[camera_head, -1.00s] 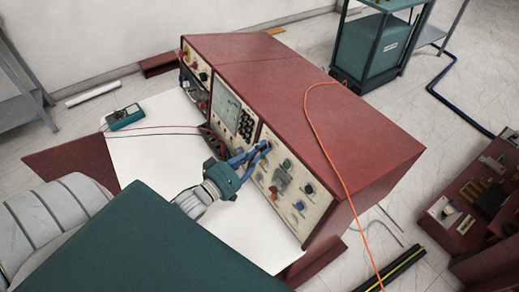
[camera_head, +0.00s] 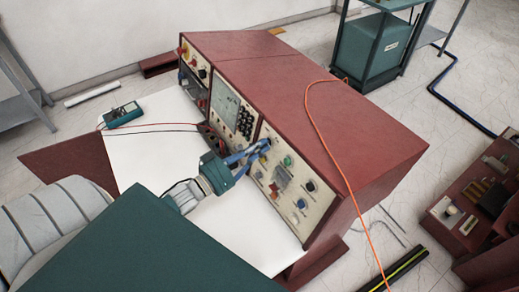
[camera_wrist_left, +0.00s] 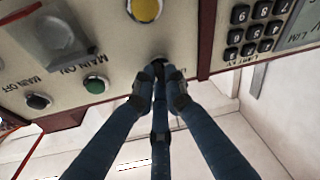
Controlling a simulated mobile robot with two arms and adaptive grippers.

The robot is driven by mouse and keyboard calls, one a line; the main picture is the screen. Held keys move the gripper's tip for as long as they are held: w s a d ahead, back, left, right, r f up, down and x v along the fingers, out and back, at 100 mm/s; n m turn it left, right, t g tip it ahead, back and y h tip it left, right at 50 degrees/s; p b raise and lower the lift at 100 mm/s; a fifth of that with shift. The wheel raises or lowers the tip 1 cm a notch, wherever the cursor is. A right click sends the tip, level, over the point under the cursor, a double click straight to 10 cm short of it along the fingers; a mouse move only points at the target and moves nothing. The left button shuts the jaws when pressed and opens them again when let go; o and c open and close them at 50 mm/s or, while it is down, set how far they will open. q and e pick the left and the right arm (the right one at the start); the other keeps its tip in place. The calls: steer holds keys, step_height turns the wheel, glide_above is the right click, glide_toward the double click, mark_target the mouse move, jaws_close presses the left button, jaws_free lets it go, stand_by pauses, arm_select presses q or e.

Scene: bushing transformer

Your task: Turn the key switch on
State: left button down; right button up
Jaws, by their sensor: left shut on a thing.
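The key switch (camera_wrist_left: 158,59) shows in the left wrist view as a small metal round part on the cream panel, mostly hidden behind my fingertips. My left gripper (camera_wrist_left: 160,76) is shut on it, with its blue fingers drawn together at the panel. In the head view my left gripper (camera_head: 262,147) reaches from the left to the front panel (camera_head: 276,205) of the red console. The key itself is too covered to show which way it points.
Near the fingers are a yellow button (camera_wrist_left: 145,9), a green MAIN ON button (camera_wrist_left: 96,84), a dark MAIN OFF button (camera_wrist_left: 39,101) and a keypad (camera_wrist_left: 253,26). An orange cable (camera_head: 327,145) lies over the red console (camera_head: 300,85).

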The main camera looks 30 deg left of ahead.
arm_select(q)
steer(key=shift+w+a+f+m+g+h+b, duration=0.1)
steer(key=shift+m+g+h+b, duration=0.65)
steer(key=shift+m, duration=1.95)
steer(key=shift+s+a+m+g+h+b, duration=0.15)
steer(key=shift+m+g+h, duration=0.25)
steer(key=shift+m+h, duration=1.5)
steer(key=shift+w+a+f+m+g+h+b, duration=0.15)
steer(key=shift+m+g+b, duration=0.4)
steer(key=shift+m, duration=2.95)
steer(key=shift+d+r, duration=0.1)
steer(key=c, duration=1.8)
jaws_free()
steer(key=v, duration=1.2)
